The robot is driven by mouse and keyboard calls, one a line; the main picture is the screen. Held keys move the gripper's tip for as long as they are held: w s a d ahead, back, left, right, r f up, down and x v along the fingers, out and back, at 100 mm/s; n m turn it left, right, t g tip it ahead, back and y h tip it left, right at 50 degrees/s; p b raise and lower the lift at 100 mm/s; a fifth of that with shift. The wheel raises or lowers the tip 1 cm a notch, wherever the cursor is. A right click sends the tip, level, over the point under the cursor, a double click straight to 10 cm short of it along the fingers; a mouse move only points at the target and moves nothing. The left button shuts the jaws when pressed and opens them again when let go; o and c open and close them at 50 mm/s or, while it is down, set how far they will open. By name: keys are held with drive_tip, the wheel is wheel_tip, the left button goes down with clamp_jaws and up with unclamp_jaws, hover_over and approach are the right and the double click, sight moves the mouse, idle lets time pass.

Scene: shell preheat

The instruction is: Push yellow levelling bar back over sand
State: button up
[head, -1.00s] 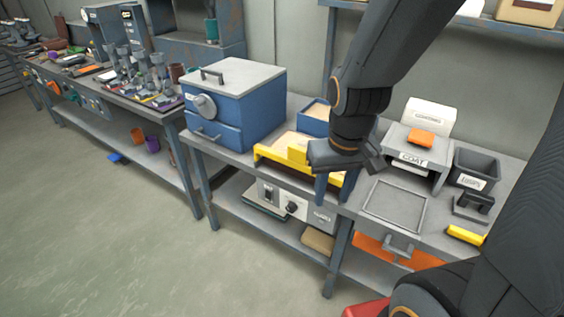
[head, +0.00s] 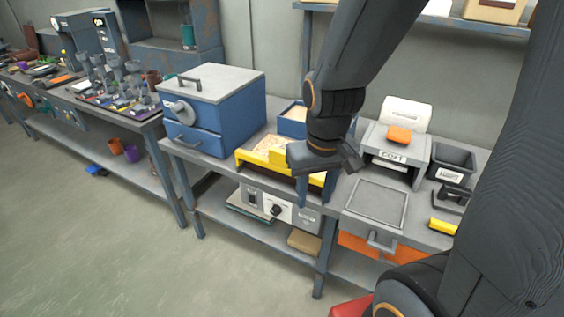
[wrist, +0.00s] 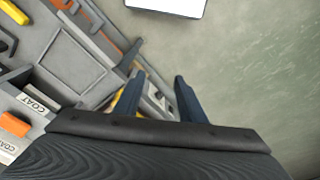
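The yellow levelling bar (head: 281,157) shows as a block over the sand tray, with its right part hidden behind my gripper. Pale sand (head: 268,144) is visible in the tray, whose yellow front rail (head: 252,164) runs along the bench edge. My gripper (head: 317,190) hangs over the tray's right part, its two blue fingers pointing down at the front edge. In the wrist view the fingers (wrist: 156,85) stand apart with nothing gripped between them. Bits of yellow show beside the left finger. I cannot tell whether a finger touches the bar or rail.
A blue oven (head: 212,105) stands left of the tray, and a blue sand box (head: 292,122) behind it. To the right are a COAT unit (head: 396,150), a grey tray (head: 377,203) and a dark bin (head: 453,163). A control unit (head: 280,208) sits below.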

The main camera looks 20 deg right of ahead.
sight(272, 157)
drive_tip(key=shift+c, duration=0.2)
